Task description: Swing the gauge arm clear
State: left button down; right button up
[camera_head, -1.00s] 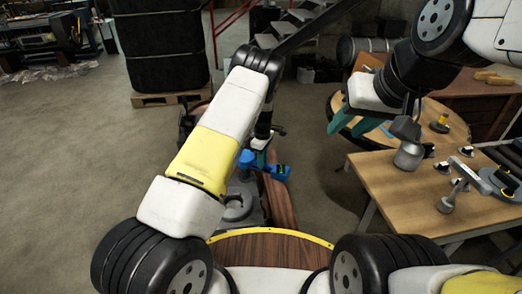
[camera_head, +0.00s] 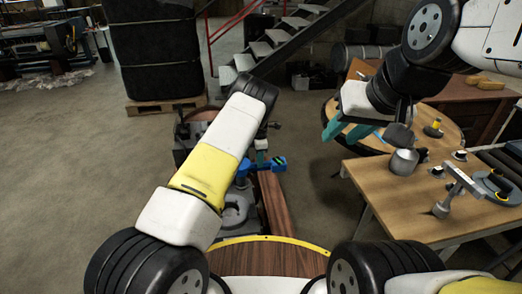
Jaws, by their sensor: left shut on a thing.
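The blue gauge arm (camera_head: 268,165) stands out above the grey engine (camera_head: 236,208), with a dark end piece at its right. My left gripper (camera_head: 262,152) shows only as a small patch of teal finger at the gauge arm, mostly hidden behind my white and yellow forearm. It is shut on the blue gauge arm. My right gripper (camera_head: 347,133) hangs over the left edge of the round wooden table. Its two teal fingers are apart, with nothing visible between them.
A wooden bench (camera_head: 395,217) at right holds a grey metal pot (camera_head: 402,162) and a grey stand (camera_head: 458,188). The round table (camera_head: 447,137) is behind it. A dark brown plank (camera_head: 274,208) runs beside the engine. Open floor lies at left.

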dwell(0.4)
pick_arm(q)
jog(key=c, duration=1.3)
grip_release()
notch_tip(320, 180, up, 7)
jog(key=shift+w, duration=0.1)
jog(key=shift+r, duration=0.4)
